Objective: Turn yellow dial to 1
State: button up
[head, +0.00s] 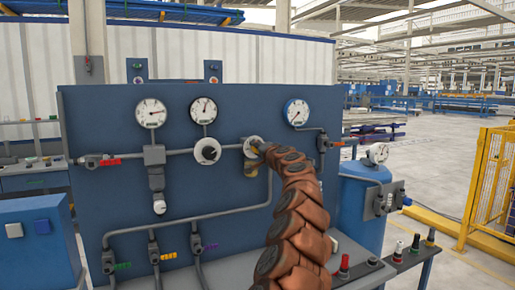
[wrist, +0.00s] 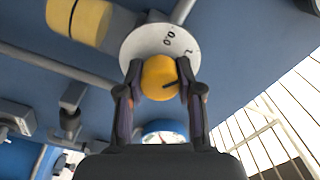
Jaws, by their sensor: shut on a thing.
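The blue panel (head: 110,215) carries pipes, a black-and-white knob (head: 207,151), a left gauge (head: 151,113), a middle gauge (head: 203,110) and a right gauge (head: 297,113). Coloured valve handles sit low on it. A blue tank (head: 358,215) and yellow fence (head: 488,185) stand right, with open floor between.

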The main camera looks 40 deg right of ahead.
jog(key=shift+f+m, duration=0.1)
jog(key=shift+m, duration=0.2)
dwell(0.4)
jog(key=o, duration=1.2)
jog(key=shift+c, duration=0.2)
jog(key=shift+s, duration=0.1)
jog(key=v, duration=1.1)
jog(key=shift+s+a, duration=0.2)
jog(key=shift+s, duration=0.15)
